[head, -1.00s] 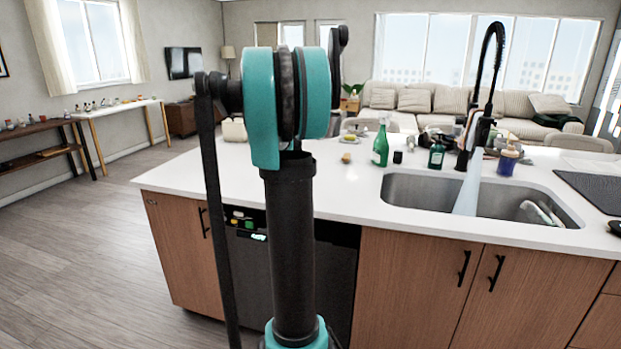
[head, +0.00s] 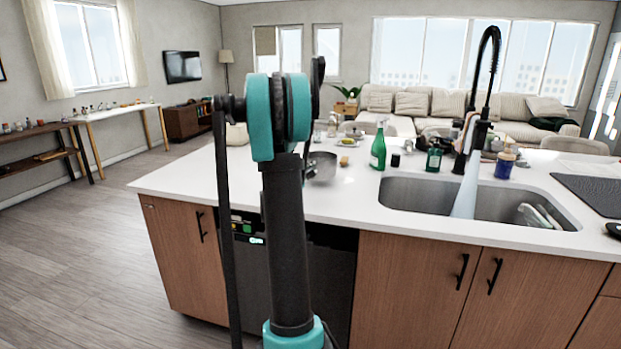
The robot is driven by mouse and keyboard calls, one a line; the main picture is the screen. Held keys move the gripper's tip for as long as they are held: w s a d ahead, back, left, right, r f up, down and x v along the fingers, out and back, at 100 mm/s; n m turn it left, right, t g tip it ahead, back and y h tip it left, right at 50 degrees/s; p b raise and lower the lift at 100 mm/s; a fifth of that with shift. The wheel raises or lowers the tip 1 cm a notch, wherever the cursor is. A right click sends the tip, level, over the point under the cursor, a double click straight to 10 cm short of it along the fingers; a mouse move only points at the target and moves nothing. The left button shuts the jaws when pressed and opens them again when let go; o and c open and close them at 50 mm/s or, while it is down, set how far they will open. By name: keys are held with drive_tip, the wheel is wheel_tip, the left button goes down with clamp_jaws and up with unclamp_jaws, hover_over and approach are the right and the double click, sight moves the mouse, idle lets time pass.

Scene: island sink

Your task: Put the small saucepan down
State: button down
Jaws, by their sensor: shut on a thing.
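The small saucepan (head: 323,167) is a grey metal pan, seen just right of my arm in the head view, over the left part of the white island counter (head: 350,205). It looks roughly upright. Its left side and handle are hidden behind my arm. My gripper (head: 309,168) is mostly hidden behind my arm, with only a dark bit showing at the pan's left edge. It is shut on the saucepan. I cannot tell whether the pan's bottom touches the counter.
A small yellowish item (head: 344,161) lies just right of the pan. A green bottle (head: 378,148) and a small dark jar (head: 395,160) stand farther right, before the sink (head: 400,192) with its tall black faucet (head: 490,60). The counter's front strip is clear.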

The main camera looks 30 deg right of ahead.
drive_tip(key=shift+f, duration=1.7)
drive_tip(key=c, duration=1.4)
unclamp_jaws()
drive_tip(key=shift+s+a, duration=0.1)
drive_tip(key=shift+a, duration=0.1)
drive_tip(key=v, duration=1.1)
drive_tip(key=shift+s+a, duration=0.1)
drive_tip(key=shift+a, duration=0.15)
drive_tip(key=s+a+f+m+g+y, duration=0.1)
drive_tip(key=s+a+f+m+y, duration=0.1)
drive_tip(key=s+a+f+y, duration=0.3)
drive_tip(key=s+a+f+m+g+y, duration=0.2)
drive_tip(key=s+a+f+y, duration=0.3)
drive_tip(key=s+a, duration=0.7)
drive_tip(key=s+a+f+m+g+y, duration=0.1)
drive_tip(key=s+a+f+m+y, duration=0.3)
drive_tip(key=a, duration=1)
drive_tip(key=shift+s+a+f+g+y, duration=0.1)
drive_tip(key=shift+s+a+f+y, duration=0.05)
drive_tip(key=shift+s+f, duration=0.5)
drive_tip(key=shift+s+a+f+g+y, duration=0.15)
drive_tip(key=shift+s+f, duration=0.25)
drive_tip(key=shift+s, duration=0.45)
drive_tip(key=shift+s+a+f+g+y, duration=0.1)
drive_tip(key=shift+s+f+y, duration=0.1)
drive_tip(key=shift+s+f, duration=0.45)
